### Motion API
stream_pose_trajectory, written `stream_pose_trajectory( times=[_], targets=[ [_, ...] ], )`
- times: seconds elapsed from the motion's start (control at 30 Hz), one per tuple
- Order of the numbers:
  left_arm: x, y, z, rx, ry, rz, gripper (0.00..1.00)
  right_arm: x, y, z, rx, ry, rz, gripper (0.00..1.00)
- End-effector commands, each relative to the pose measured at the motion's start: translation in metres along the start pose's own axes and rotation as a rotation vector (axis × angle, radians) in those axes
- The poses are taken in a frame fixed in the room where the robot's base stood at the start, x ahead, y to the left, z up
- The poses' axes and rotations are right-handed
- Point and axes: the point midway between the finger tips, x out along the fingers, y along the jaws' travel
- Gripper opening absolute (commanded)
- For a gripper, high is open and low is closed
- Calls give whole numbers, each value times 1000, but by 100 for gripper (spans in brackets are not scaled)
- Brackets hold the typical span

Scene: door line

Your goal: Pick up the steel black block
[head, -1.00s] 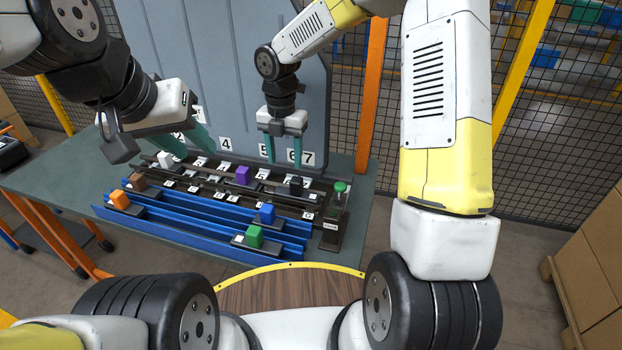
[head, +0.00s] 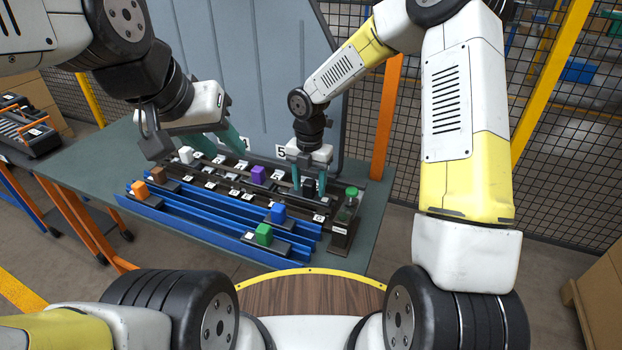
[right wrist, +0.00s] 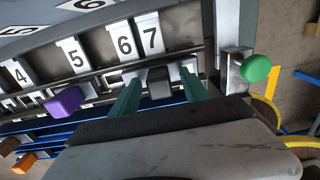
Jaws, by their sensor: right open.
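The black block (head: 308,187) stands on the back dark rail at the right end of the rack. It also shows in the right wrist view (right wrist: 158,82), below the labels 6 and 7. My right gripper (head: 309,182) is open and lowered, with one teal finger on each side of the block. In the right wrist view the fingers (right wrist: 162,98) lie left and right of it; I cannot tell whether they touch it. My left gripper (head: 223,146) is open and empty above the back left of the rack.
Purple (head: 258,174) and white (head: 186,154) blocks stand on the dark rails. Orange (head: 140,189), brown (head: 158,173), blue (head: 278,212) and green (head: 263,234) blocks stand nearer. A post with a green button (head: 351,192) stands close to the right. A grey panel (head: 240,60) rises behind.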

Motion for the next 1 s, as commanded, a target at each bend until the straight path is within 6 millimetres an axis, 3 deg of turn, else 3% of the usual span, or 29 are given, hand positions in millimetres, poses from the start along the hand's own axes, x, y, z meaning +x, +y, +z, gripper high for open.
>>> stream_pose_trajectory(
  times=[0.27,0.53,1.0],
  targets=[
    [0,0,0,0,0,0,36,4,0,0,0,0,1,55],
    [0,0,0,0,0,0,36,3,0,0,0,0,1,2],
    [0,0,0,0,0,0,36,0,1,0,0,-2,2,0]
  ],
)
